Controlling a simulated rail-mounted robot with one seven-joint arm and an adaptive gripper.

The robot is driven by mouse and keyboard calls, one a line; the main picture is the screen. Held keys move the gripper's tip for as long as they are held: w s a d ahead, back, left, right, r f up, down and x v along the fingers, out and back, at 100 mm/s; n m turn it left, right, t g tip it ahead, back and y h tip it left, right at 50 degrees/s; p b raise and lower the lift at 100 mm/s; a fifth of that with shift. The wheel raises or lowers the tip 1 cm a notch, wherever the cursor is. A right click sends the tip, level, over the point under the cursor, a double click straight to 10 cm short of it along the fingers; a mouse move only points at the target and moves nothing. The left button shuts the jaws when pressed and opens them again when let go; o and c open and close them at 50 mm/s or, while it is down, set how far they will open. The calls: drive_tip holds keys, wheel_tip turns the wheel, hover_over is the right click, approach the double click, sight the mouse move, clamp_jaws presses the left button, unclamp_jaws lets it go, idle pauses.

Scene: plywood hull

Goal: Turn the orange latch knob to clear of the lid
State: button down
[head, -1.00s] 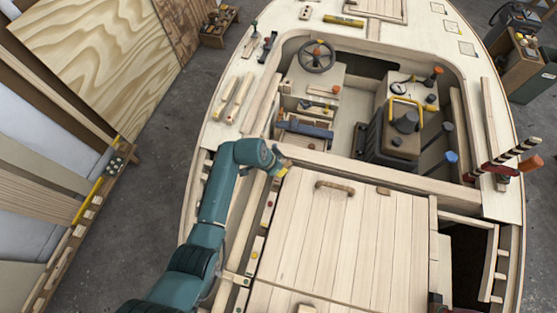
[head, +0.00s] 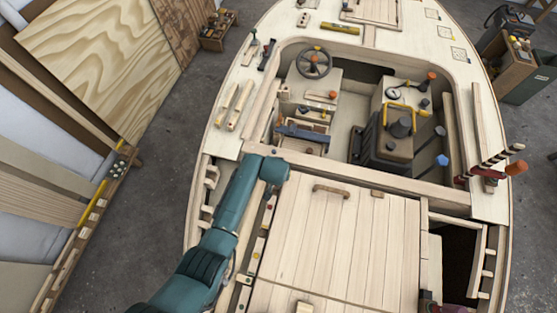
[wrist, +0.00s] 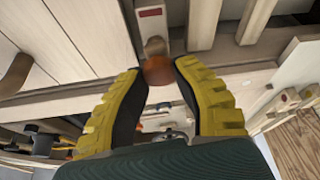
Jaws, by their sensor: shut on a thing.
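In the wrist view the orange latch knob (wrist: 158,71) sits between the yellow-padded fingertips of my gripper (wrist: 160,80), which is shut on it. A short wooden piece (wrist: 155,46) shows just beyond the knob, below a pale plate with a red mark (wrist: 150,12). The planked lid (wrist: 50,40) lies to the left of the knob. In the head view the lid (head: 340,240) is flat and closed, and the end of my arm is at its far left corner. The fingers and the knob are hidden behind my wrist there.
A wooden handle (head: 331,190) stands up from the lid near its far edge. A cross beam (head: 390,178) runs beyond it, with the cockpit and a dark motor box (head: 385,140) behind. An open dark bay (head: 458,260) lies right of the lid.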

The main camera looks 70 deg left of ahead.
drive_tip(key=shift+s+d+f+n, duration=0.2)
drive_tip(key=shift+d+f+n, duration=0.1)
drive_tip(key=shift+f, duration=0.1)
drive_tip(key=c, duration=0.9)
unclamp_jaws()
drive_tip(key=shift+o, duration=1)
drive_tip(key=shift+r, duration=0.1)
drive_tip(key=shift+w+a+r, duration=0.15)
drive_tip(key=shift+a, duration=0.05)
drive_tip(key=v, duration=1.2)
drive_tip(key=shift+w, duration=0.15)
